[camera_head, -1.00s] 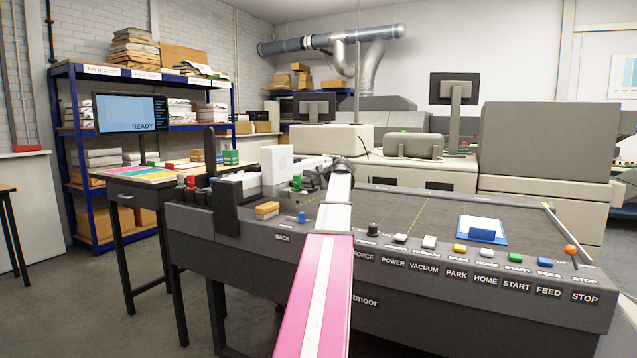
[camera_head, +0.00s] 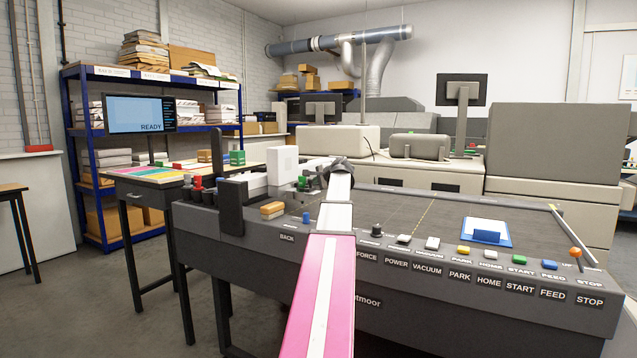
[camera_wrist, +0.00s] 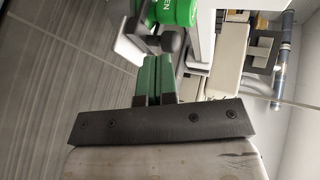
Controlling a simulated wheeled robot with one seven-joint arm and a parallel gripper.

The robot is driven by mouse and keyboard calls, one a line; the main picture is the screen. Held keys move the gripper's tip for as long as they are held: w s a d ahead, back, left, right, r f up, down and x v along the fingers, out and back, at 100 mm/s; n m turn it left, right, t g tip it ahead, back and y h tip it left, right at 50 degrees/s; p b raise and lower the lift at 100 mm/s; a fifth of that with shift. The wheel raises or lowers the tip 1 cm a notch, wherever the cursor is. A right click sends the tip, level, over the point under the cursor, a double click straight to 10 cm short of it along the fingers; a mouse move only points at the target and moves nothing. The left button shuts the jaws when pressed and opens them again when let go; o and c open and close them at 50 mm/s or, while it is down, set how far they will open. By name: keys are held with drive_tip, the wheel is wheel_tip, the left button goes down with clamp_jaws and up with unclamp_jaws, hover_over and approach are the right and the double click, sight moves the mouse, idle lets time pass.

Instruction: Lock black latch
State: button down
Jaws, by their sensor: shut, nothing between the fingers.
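My gripper (camera_wrist: 158,70) shows in the wrist view as two green finger pads side by side, shut with nothing between them. A green cylinder (camera_wrist: 176,12) with white lettering stands just beyond the fingertips, with a dark round knob (camera_wrist: 171,41) below it. I cannot tell whether that knob belongs to a latch. In the head view my arm reaches over the machine (camera_head: 420,293), and the dark wrist end (camera_head: 340,167) hides the fingers. Dark and red knobs (camera_head: 197,182) stand at the machine's left end. I cannot single out the black latch with certainty.
A black upright block (camera_head: 231,208) stands at the machine's front left corner. A white box (camera_head: 282,166) stands behind the small green parts (camera_head: 302,183). Coloured buttons line the front edge. The dark bed (camera_head: 450,212) is mostly clear, apart from a blue pad (camera_head: 488,236).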

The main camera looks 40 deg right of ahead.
drive_tip(key=v, duration=1.1)
drive_tip(key=shift+s+f, duration=0.1)
drive_tip(key=shift+s, duration=0.05)
